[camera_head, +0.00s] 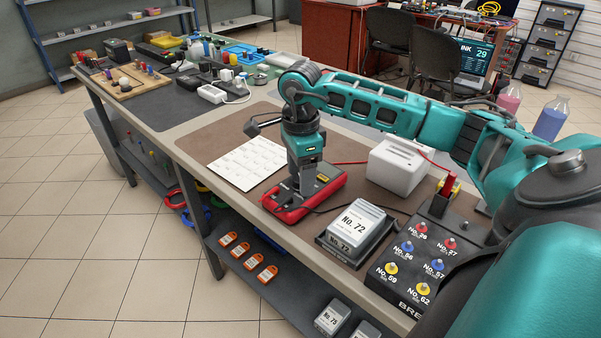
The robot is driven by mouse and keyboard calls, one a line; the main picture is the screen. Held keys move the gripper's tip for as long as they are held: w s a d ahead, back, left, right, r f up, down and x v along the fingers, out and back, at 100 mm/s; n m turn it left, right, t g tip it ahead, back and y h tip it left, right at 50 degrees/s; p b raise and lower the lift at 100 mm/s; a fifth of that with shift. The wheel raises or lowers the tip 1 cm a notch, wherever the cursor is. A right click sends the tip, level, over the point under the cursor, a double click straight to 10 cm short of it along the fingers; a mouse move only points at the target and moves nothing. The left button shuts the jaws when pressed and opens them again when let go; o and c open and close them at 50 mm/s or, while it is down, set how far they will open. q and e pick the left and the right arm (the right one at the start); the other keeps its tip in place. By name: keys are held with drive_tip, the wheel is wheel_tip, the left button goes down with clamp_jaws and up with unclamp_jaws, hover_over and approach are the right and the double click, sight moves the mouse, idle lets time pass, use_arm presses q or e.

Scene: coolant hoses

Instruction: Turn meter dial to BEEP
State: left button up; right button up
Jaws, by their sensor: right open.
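The red and black meter (334,190) lies on the brown mat of the workbench, with a red lead and a black lead running from it. My right gripper (299,188) points down over the left part of the meter. Its jaws are open, and the fingertips are at or just above the meter's face. The gripper hides the dial, so I cannot read its setting or tell whether the fingers touch it. My left gripper is not in view.
A white sheet (248,163) lies left of the meter. A block labelled No. 72 (355,225), a white box (398,165) and a dark panel with numbered terminals (417,262) stand to the right. Tools and chargers crowd the bench's far end. Orange items (247,250) lie on the lower shelf.

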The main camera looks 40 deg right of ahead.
drive_tip(key=c, duration=1)
drive_tip(key=shift+c, duration=0.2)
